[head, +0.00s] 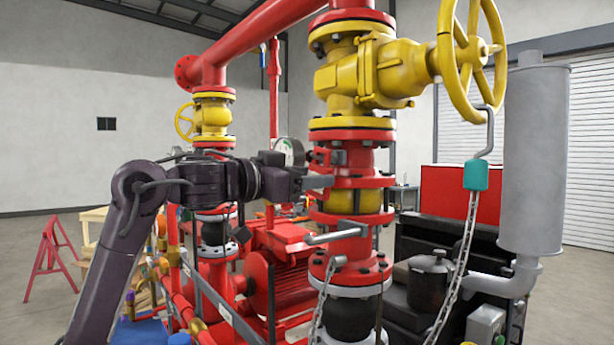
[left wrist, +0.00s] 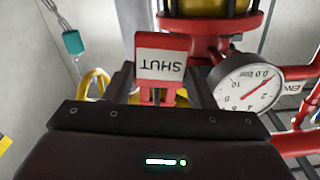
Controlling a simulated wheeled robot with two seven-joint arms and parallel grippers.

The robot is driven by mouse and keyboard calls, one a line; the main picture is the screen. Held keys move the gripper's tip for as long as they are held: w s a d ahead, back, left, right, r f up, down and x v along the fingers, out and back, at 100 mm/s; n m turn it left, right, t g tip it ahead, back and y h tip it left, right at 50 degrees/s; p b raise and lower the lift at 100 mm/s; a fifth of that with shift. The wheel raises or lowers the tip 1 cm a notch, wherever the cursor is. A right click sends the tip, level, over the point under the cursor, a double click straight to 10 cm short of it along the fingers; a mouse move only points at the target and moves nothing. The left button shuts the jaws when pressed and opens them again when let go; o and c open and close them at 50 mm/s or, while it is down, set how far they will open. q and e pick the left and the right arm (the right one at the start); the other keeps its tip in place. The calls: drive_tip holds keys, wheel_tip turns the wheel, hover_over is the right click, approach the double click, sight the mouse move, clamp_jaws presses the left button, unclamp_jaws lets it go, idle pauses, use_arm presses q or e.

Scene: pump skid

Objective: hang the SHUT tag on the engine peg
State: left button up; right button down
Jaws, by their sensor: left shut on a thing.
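The SHUT tag (left wrist: 161,57) is a small white plate with a red border, and its lettering is upside down in the left wrist view. My left gripper (head: 317,182) is shut on it, in front of the red and yellow pipe column in the head view. In the left wrist view the tag stands just beyond the dark gripper body. The tag is hard to make out in the head view. The dark engine (head: 400,285) stands at the lower right, well right of my gripper. I cannot make out the engine peg. My right gripper is not in view.
A yellow handwheel (head: 470,60) carries a hook with a teal block (head: 476,175) and hanging chain. A pressure gauge (left wrist: 245,82) sits close to my left gripper. A grey lever (head: 335,236) juts out below it. A silver cylinder (head: 535,150) stands at the right.

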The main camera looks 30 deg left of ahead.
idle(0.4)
use_arm(q)
drive_tip(key=o, duration=1)
drive_tip(key=shift+f, duration=0.1)
drive_tip(key=b+v, duration=0.3)
drive_tip(key=v, duration=0.5)
drive_tip(key=shift+b, duration=0.35)
